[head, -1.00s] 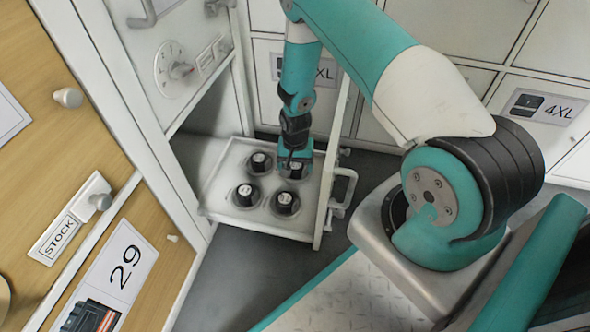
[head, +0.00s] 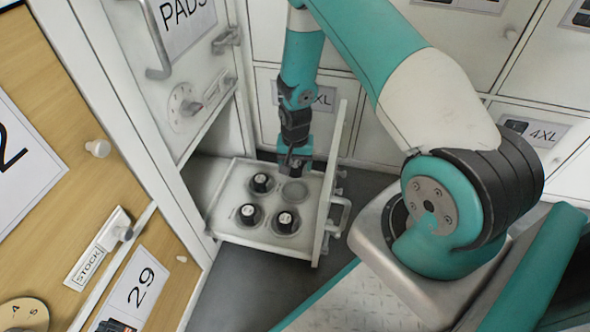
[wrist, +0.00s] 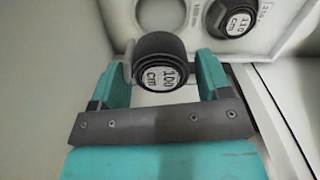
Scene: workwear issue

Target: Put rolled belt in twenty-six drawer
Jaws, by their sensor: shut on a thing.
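My gripper (head: 296,163) is shut on a black rolled belt (wrist: 160,62), whose round end reads "100 cm" in the wrist view. The belt sits between the teal fingers (wrist: 165,75); in the head view I can barely make it out. The gripper is over the back right of an open white drawer (head: 230,232), above an empty round recess (head: 293,192). Three other rolled belts (head: 261,184) stand in the drawer's recesses. One marked "110 cm" (wrist: 232,16) shows in the wrist view. I see no drawer marked 26.
The drawer's tall white front panel (head: 328,200) stands close right of my gripper. A white door marked "PADS" (head: 185,25) is at upper left. Wooden fronts at left carry "STOCK" (head: 90,262) and "29" (head: 138,290) labels. Lockers marked 4XL (head: 543,133) stand behind.

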